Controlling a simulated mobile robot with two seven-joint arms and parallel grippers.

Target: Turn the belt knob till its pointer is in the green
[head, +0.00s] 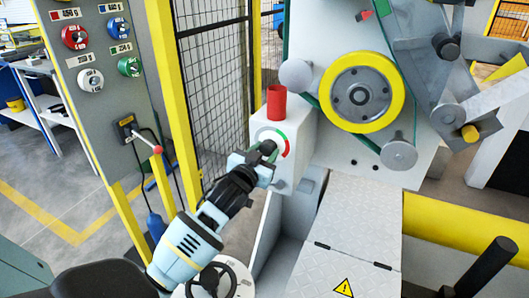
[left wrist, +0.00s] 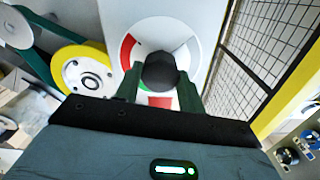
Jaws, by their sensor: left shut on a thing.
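The belt knob (head: 269,147) is a dark round knob on a white dial (head: 262,133) on the front of a pale box. It also shows in the left wrist view (left wrist: 160,71). The dial has a green arc (head: 281,136) and a red arc (head: 287,149); the red arc (left wrist: 127,48) is clear in the left wrist view, the green mostly hidden by a finger. My left gripper (head: 262,157) is shut on the knob, one finger on each side. I cannot make out the pointer. My right gripper is not in view.
A red cylinder (head: 276,103) stands on the box. A yellow-rimmed wheel (head: 362,92) and rollers are to the right. A mesh fence (head: 216,85) and a control panel (head: 95,90) are to the left. A handwheel (head: 212,282) lies below my arm.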

